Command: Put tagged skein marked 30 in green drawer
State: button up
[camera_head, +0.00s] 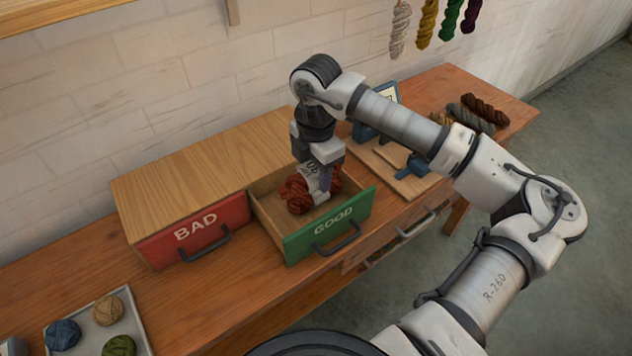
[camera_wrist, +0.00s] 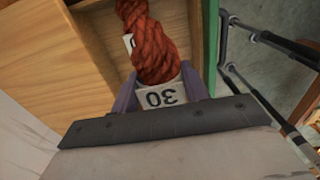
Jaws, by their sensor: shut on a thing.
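The tagged skein (camera_head: 298,194) is rust-red twisted wool with a white paper tag. In the wrist view the skein (camera_wrist: 152,45) shows the tag (camera_wrist: 160,97) reading 30, upside down. My gripper (camera_head: 322,183) points down and is shut on the skein; its fingers (camera_wrist: 160,98) are on either side of the tag. The green drawer (camera_head: 329,226), labelled GOOD, is pulled open. The skein is over or inside this drawer, within its walls; I cannot tell whether it touches the bottom.
The red drawer (camera_head: 194,232), labelled BAD, is shut to the left. A tray (camera_head: 143,327) with several yarn balls is at the front left. A wooden board with a blue device (camera_head: 411,165) and dark skeins (camera_head: 484,110) lie to the right. Skeins hang on the wall.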

notch_tip(320, 180, down, 5)
jog(key=shift+r+p, duration=0.15)
jog(key=shift+p, duration=0.35)
jog(key=shift+f+b, duration=0.3)
jog(key=shift+b, duration=0.05)
jog(key=o, duration=1)
jog(key=shift+r, duration=0.1)
jog(key=shift+r, duration=0.1)
jog(key=shift+r+p, duration=0.2)
jog(key=shift+p, duration=0.25)
notch_tip(320, 180, up, 12)
jog(key=b, duration=0.3)
jog(key=shift+f+b, duration=0.1)
jog(key=shift+b, duration=0.25)
